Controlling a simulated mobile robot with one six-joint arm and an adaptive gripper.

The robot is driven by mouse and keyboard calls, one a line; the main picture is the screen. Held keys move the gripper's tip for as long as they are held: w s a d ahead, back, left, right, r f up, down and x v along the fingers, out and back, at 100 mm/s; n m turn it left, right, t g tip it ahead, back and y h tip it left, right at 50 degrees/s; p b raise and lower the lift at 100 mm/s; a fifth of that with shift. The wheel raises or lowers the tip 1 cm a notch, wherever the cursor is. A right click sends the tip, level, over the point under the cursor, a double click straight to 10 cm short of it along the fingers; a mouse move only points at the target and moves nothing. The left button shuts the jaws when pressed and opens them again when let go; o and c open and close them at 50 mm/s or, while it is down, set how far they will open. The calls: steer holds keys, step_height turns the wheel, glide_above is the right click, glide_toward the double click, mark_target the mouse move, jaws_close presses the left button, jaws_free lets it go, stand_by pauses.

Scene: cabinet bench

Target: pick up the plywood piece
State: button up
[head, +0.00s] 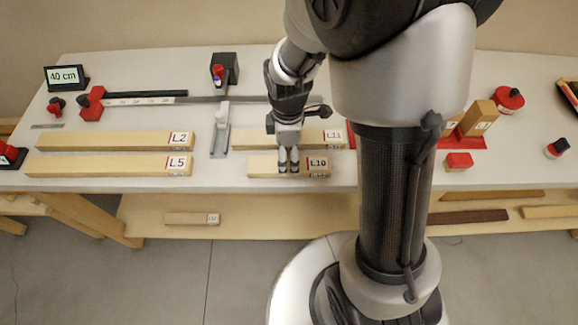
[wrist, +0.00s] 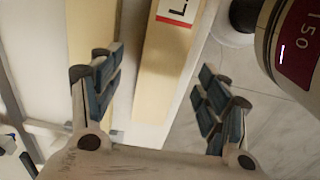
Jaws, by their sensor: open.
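Several pale labelled wooden pieces lie on the bench; none is marked as plywood, so I cannot tell which is the plywood piece. The L10 piece (head: 260,167) lies at the bench's front edge, with the L11 piece (head: 257,139) behind it. My gripper (head: 289,170) points down at the middle of L10, and its fingers cover part of it. In the wrist view my gripper (wrist: 155,82) is open and empty. A pale piece (wrist: 160,60) with a white and red label starting with L shows between the fingers. I cannot tell the height gap.
The L2 piece (head: 95,141) and L5 piece (head: 95,166) lie at left. A grey stand (head: 220,140) is between them and L10. A red block (head: 459,161) and upright wooden blocks (head: 477,118) stand at right. A lower shelf (head: 260,215) holds more boards.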

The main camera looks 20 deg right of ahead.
steer(key=f+b, duration=0.1)
steer(key=f, duration=0.1)
steer(key=f+b, duration=0.1)
steer(key=f, duration=0.1)
steer(key=shift+s+f, duration=0.2)
steer(key=shift+f, duration=0.1)
steer(key=shift+r, duration=0.1)
steer(key=shift+c, duration=0.6)
steer(key=c, duration=1.2)
step_height(320, 180, up, 20)
steer(key=p, duration=0.7)
steer(key=m, duration=1.5)
glide_toward(289, 164)
steer(key=w, duration=0.4)
steer(key=shift+w+d+r, duration=0.15)
steer(key=shift+d+r, duration=0.05)
steer(key=shift+r, duration=0.2)
